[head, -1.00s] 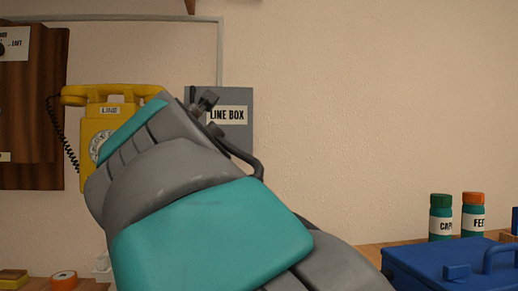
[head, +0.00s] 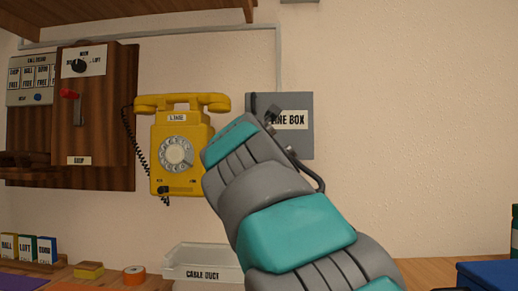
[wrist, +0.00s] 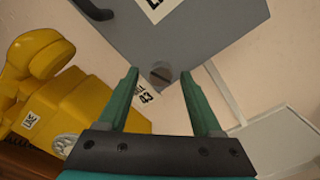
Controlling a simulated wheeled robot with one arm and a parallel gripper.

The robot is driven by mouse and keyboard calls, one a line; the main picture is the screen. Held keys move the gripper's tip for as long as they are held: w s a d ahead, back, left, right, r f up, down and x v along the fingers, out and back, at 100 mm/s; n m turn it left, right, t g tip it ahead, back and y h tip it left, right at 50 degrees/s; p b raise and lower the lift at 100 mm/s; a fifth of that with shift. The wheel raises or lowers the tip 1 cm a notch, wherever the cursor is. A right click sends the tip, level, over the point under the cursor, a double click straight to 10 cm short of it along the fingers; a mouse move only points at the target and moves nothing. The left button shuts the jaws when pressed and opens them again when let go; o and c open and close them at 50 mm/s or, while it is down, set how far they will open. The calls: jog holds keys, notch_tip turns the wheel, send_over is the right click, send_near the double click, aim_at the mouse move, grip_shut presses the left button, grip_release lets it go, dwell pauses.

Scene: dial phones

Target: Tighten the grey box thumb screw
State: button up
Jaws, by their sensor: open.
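The grey box (head: 304,146) labelled LINE BOX hangs on the wall, partly hidden behind my arm in the head view. In the wrist view the grey box (wrist: 205,35) fills the top, tilted in the picture. The thumb screw (wrist: 160,74), a small round slotted knob, sits at its lower corner. My gripper (wrist: 159,76) is open, with its two green fingers pointing at the box. The screw shows between the fingertips, with gaps on both sides; I cannot tell whether the tips reach its depth. The gripper's fingers are hidden in the head view.
A yellow dial phone (head: 182,150) with a coiled cord hangs just left of the box. A wooden panel (head: 105,110) with a dial and lever is further left. The wall right of the box is bare.

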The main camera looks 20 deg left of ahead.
jog(key=shift+c, duration=0.2)
grip_shut()
dwell(0.4)
jog(key=shift+w, duration=0.1)
